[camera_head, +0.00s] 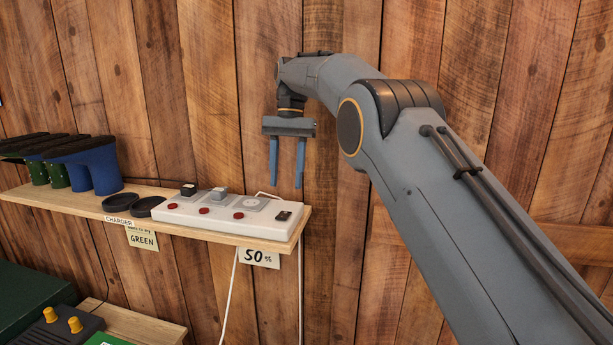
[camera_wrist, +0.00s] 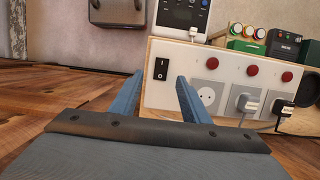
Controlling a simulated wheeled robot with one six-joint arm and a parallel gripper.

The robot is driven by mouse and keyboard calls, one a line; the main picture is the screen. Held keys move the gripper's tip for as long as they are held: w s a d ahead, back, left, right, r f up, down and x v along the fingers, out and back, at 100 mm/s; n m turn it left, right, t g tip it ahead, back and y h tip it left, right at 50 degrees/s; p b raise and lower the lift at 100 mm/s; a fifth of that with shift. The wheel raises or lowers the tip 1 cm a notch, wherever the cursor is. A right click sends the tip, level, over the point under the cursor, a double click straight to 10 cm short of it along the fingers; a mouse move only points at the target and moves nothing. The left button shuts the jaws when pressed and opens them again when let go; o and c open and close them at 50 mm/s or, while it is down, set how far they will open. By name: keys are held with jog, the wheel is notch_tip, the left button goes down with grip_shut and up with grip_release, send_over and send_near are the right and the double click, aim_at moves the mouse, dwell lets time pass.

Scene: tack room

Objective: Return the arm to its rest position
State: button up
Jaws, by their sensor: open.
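My gripper (camera_head: 286,163) hangs from the end of my raised arm, its two blue fingers pointing down and spread apart with nothing between them. It is above the right end of the wooden shelf (camera_head: 75,197), over the white power strip (camera_head: 232,217). In the wrist view the open fingers (camera_wrist: 157,98) show in front of the strip's switch end (camera_wrist: 161,86), with no object between them. The strip has red buttons, a black switch and sockets. Two plugs sit in sockets (camera_wrist: 245,103) in the wrist view.
Blue and green boots (camera_head: 97,168) and black round lids (camera_head: 148,206) stand on the shelf's left. A dark green box (camera_head: 30,300) is lower left. The plank wall is behind my arm.

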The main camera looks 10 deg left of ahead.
jog(key=s+d+f+t+b, duration=0.1)
jog(key=d+f, duration=0.3)
jog(key=d, duration=0.3)
jog(key=s+d+f+b, duration=0.15)
jog(key=d+f, duration=0.25)
jog(key=d, duration=0.4)
jog(key=s+d+f+t+b, duration=0.1)
jog(key=s+d+f, duration=0.1)
jog(key=d+f, duration=0.35)
jog(key=s+d+f+t+b, duration=0.1)
jog(key=s+d+f, duration=0.5)
jog(key=s, duration=0.5)
jog(key=s+d+f+t+b, duration=0.1)
jog(key=s+d+f, duration=0.4)
jog(key=s+d, duration=0.5)
jog(key=shift+s+d+f+n+b, duration=0.4)
jog(key=shift+s, duration=0.55)
jog(key=shift+c, duration=1)
jog(key=shift+d, duration=0.1)
jog(key=shift+c, duration=0.4)
